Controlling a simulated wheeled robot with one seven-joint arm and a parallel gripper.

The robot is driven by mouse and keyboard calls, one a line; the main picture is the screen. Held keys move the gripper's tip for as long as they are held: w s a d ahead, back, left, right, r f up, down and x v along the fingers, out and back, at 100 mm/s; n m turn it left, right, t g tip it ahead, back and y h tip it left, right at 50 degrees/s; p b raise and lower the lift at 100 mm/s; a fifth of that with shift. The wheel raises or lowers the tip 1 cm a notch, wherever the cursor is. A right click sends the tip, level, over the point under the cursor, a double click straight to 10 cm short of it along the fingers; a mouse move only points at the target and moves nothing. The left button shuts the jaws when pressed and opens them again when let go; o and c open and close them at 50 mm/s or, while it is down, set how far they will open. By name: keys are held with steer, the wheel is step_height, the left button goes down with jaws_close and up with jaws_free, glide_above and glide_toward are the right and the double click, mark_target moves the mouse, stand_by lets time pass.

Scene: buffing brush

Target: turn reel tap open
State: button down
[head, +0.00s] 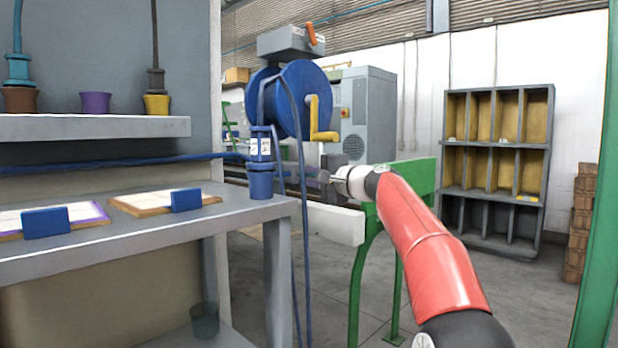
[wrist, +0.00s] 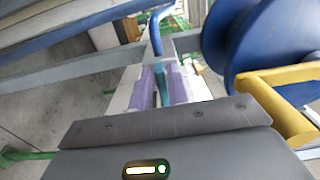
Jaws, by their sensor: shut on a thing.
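The blue hose reel (head: 300,95) stands beyond the bench, with a yellow crank (head: 320,120) on its side. In the wrist view the reel (wrist: 262,45) and crank (wrist: 280,105) are at the right. My gripper (wrist: 162,85) has its purple pads closed on a small teal piece (wrist: 161,72), just below a bent blue pipe (wrist: 160,30). The pads hide most of this piece, and I cannot tell for certain that it is the reel tap's handle. In the head view my gripper (head: 320,177) is below the reel, beside the blue hose, its tips small and hard to make out.
A grey bench (head: 150,235) with boards stands at the left, a blue cup holder (head: 261,170) at its corner. A green stand (head: 405,178) is behind my arm. A grey box with an orange lever (head: 312,34) sits above the reel. Open floor lies at the right.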

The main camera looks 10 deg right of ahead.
steer(key=shift+d, duration=0.1)
steer(key=c, duration=1.5)
jaws_free()
steer(key=shift+w+f, duration=0.1)
steer(key=b+v, duration=0.2)
steer(key=v, duration=0.6)
